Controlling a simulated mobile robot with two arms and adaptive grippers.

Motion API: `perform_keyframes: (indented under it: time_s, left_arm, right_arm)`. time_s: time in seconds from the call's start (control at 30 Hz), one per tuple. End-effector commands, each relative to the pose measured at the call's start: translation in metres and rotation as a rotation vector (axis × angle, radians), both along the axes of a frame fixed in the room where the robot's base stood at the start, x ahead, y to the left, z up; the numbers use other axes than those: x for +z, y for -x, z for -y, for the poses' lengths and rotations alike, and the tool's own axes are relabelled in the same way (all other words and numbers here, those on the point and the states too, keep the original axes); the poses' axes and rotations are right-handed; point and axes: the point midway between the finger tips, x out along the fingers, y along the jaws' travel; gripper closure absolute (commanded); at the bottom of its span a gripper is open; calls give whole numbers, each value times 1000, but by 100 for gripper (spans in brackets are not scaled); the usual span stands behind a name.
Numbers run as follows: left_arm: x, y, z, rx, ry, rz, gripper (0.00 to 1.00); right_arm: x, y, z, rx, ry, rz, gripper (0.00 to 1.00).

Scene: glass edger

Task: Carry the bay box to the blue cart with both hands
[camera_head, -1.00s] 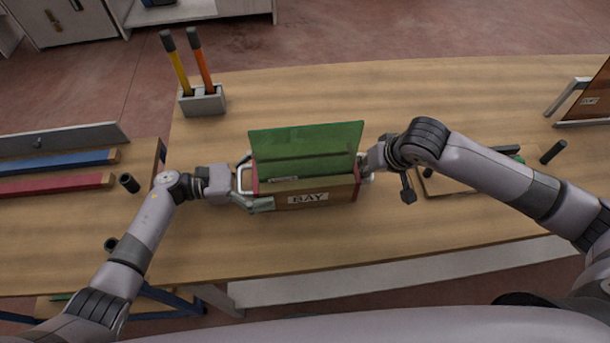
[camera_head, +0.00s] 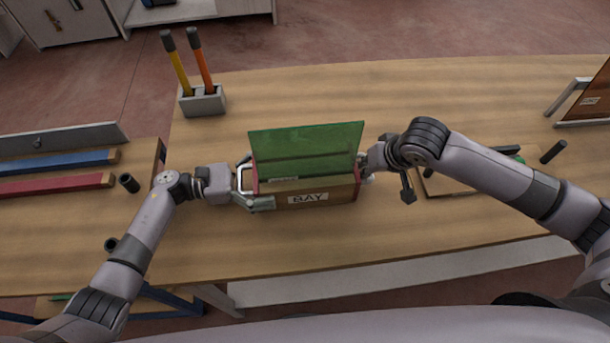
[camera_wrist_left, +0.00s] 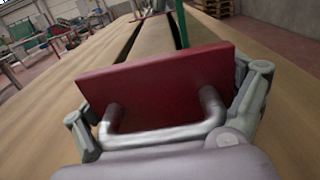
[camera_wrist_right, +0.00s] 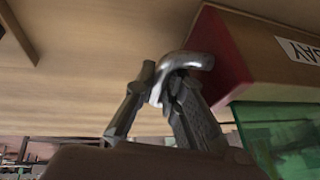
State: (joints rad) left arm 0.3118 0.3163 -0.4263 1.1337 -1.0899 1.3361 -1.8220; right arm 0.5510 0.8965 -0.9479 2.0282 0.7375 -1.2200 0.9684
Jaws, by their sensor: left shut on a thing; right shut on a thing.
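The bay box (camera_head: 330,193) is a wooden box with red ends, a BAY label and a green glass pane (camera_head: 305,142) standing up out of it. It is at the middle of the wooden table in the head view. My left gripper (camera_head: 246,183) is at its left end, shut on the metal handle, which shows in front of the red end panel (camera_wrist_left: 160,88) in the left wrist view. My right gripper (camera_head: 368,167) is at its right end, shut on the other handle (camera_wrist_right: 188,62) in the right wrist view. Whether the box touches the table is hard to tell.
A grey holder (camera_head: 203,100) with a yellow and an orange tool stands behind the box to the left. Blue (camera_head: 60,162) and red (camera_head: 55,185) bars lie at the left. A brown panel in a rack (camera_head: 590,105) stands at the right. The table behind the box is clear.

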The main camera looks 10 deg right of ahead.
Motion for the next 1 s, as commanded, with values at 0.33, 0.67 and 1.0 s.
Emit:
perform_keyframes:
  time_s: [0.33, 0.67, 1.0]
  left_arm:
    - [15, -1, -1, 2, 1, 0, 59]
    - [44, -1, -1, 3, 0, 0, 59]
    - [51, -1, -1, 3, 0, -1, 59]
  right_arm:
    - [15, -1, 1, 2, 2, 4, 100]
    - [44, -1, 1, 1, 3, 3, 100]
    - [52, -1, 1, 1, 3, 3, 100]
